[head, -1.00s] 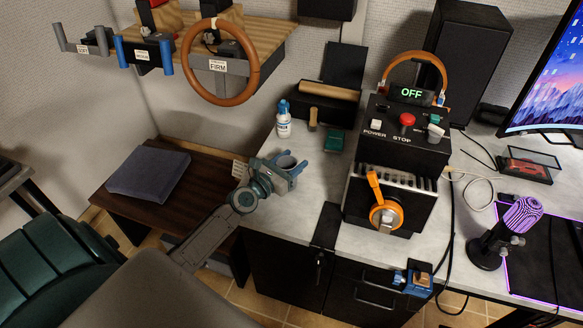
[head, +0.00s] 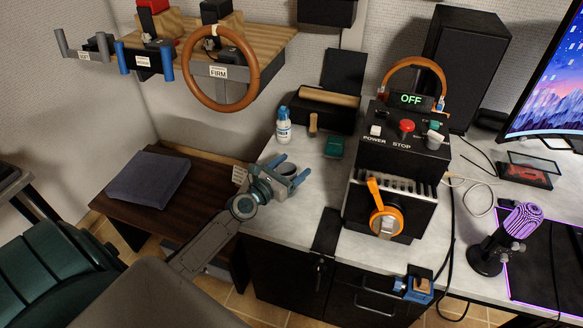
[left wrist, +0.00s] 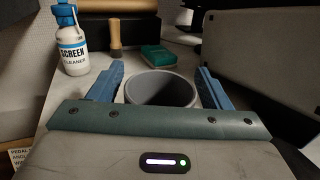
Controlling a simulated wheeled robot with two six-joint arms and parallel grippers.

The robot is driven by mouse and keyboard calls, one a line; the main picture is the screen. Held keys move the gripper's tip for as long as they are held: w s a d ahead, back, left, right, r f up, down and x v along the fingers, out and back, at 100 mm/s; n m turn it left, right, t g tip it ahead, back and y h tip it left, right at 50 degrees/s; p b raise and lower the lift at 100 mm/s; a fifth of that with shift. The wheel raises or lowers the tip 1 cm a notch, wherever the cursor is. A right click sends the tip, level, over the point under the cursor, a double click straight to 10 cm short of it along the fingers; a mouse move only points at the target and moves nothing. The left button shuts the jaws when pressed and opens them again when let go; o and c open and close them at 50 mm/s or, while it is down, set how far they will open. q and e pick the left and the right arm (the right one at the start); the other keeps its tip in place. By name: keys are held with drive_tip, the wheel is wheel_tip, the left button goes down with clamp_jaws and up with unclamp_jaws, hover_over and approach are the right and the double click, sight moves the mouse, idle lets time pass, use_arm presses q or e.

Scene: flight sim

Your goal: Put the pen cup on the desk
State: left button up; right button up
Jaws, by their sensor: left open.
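The grey, round, open-topped pen cup (head: 287,169) is at the left end of the light grey desk (head: 330,190), near its left edge. In the left wrist view the empty-looking cup (left wrist: 161,86) is between the two blue fingers. My left gripper (head: 291,168) is open around it, with a gap beside the cup on each side. The cup appears to stand upright on the desk; its base is hidden by my gripper.
A screen cleaner bottle (head: 284,125) and a green block (head: 334,146) stand behind the cup. A black control box (head: 403,140) with an orange-handled lever is to its right. A brown low table (head: 120,200) with a grey cushion is left of the desk.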

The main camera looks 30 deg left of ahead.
use_arm(q)
drive_tip(key=s, duration=0.4)
drive_tip(key=s+a, duration=0.1)
drive_tip(key=s, duration=0.1)
drive_tip(key=shift+s+f+b, duration=0.15)
drive_tip(key=shift+s+b, duration=0.15)
drive_tip(key=shift+s, duration=0.1)
drive_tip(key=s, duration=0.1)
drive_tip(key=s+b, duration=0.1)
drive_tip(key=s, duration=0.1)
drive_tip(key=shift+s+a, duration=0.3)
drive_tip(key=shift+a, duration=0.05)
drive_tip(key=shift+s+a, duration=0.1)
drive_tip(key=shift+s, duration=0.55)
use_arm(e)
drive_tip(key=shift+w+a+r, duration=0.1)
drive_tip(key=shift+w+r, duration=0.05)
drive_tip(key=shift+w, duration=0.55)
drive_tip(key=shift+w+a+r, duration=0.1)
drive_tip(key=shift+w+a, duration=0.05)
drive_tip(key=shift+w, duration=0.55)
drive_tip(key=shift+w+a+r, duration=0.1)
drive_tip(key=shift+w+r, duration=0.05)
drive_tip(key=shift+w, duration=0.55)
